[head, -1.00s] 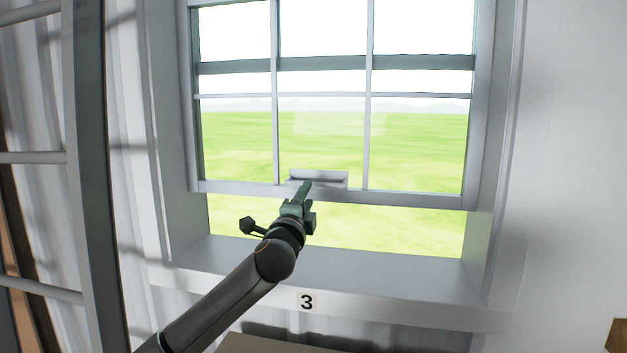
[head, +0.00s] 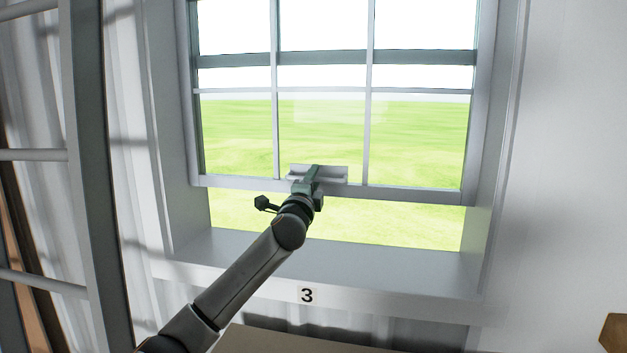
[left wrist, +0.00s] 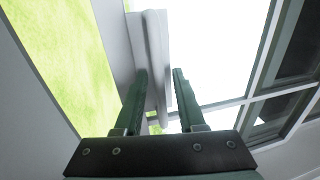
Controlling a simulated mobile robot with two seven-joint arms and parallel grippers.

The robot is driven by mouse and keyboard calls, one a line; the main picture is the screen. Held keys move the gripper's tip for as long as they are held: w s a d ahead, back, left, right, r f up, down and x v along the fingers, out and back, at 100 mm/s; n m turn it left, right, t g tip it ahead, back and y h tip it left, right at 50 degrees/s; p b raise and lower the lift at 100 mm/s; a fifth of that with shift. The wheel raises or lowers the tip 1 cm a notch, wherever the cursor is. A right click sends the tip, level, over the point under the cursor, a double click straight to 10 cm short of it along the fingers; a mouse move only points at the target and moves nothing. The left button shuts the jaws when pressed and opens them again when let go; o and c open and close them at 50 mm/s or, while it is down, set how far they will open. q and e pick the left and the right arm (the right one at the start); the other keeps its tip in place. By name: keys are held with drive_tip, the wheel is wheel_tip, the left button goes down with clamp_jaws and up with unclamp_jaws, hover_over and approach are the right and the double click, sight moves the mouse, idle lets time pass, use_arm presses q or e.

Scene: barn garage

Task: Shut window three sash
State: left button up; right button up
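The window three sash (head: 400,192) is raised, with an open gap between its bottom rail and the sill (head: 330,255), which bears a "3" label. A pale lift handle (head: 334,174) sits on the bottom rail near its middle. My left gripper (head: 314,172) is at this handle and covers part of it. In the left wrist view, its two green fingers (left wrist: 160,80) are apart, with the handle's lip (left wrist: 156,50) showing between them. Contact with the handle cannot be made out. My right gripper is not in view.
A grey upright frame with rungs (head: 95,170) stands at the left, near my left arm. A tan flat surface (head: 290,340) lies below the sill. A brown corner (head: 616,333) shows at the lower right. The sill is clear.

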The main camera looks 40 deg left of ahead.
use_arm(q)
clamp_jaws()
idle(1.2)
